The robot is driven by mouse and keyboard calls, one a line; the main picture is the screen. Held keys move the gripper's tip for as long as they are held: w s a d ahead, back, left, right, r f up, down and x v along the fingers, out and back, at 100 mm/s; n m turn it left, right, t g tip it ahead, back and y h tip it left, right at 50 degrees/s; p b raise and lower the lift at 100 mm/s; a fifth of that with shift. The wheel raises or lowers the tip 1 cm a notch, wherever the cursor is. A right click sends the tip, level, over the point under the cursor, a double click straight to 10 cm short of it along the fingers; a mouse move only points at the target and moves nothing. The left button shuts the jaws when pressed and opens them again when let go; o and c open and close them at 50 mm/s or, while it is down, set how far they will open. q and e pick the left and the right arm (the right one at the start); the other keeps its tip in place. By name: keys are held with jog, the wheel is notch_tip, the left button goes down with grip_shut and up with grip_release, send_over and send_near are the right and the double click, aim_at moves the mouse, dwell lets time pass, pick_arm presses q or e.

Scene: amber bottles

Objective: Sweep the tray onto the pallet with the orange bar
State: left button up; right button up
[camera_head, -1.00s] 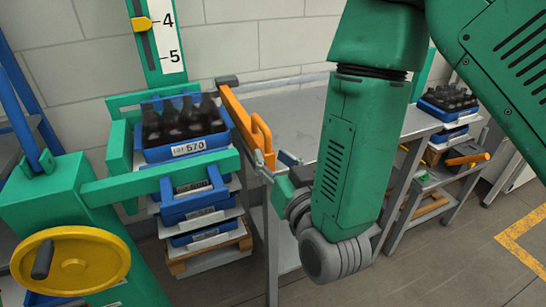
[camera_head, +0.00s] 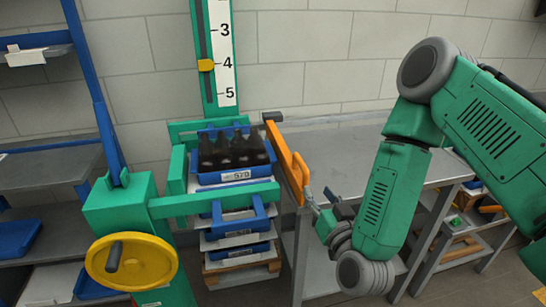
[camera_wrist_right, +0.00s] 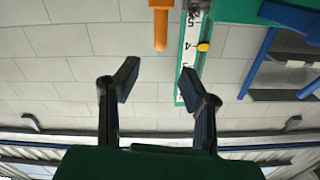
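A blue tray (camera_head: 236,178) with several dark bottles and a 570 label sits on the green lift frame, under the upright number scale. My right gripper (camera_head: 322,199) is at the right of the bar's lower end; contact is unclear. In the right wrist view the two fingers (camera_wrist_right: 158,80) are apart with nothing between them, and the orange bar's end (camera_wrist_right: 160,32) shows beyond them. A wooden pallet (camera_head: 243,278) lies low under the stacked trays. My left gripper is out of view.
A yellow handwheel (camera_head: 131,262) on the green lift post is at the lower left. A grey metal table (camera_head: 345,150) stands right of the bar, behind my right arm. Blue-framed shelving (camera_head: 50,165) fills the left side.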

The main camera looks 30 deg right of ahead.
aim_at(300, 162)
jog(key=p+x, duration=0.1)
jog(key=x, duration=1.1)
jog(key=shift+w+d+f, duration=0.15)
jog(key=shift+w+d, duration=0.05)
jog(key=shift+w, duration=0.1)
jog(key=shift+w+p, duration=0.3)
jog(key=shift+w, duration=0.35)
grip_shut()
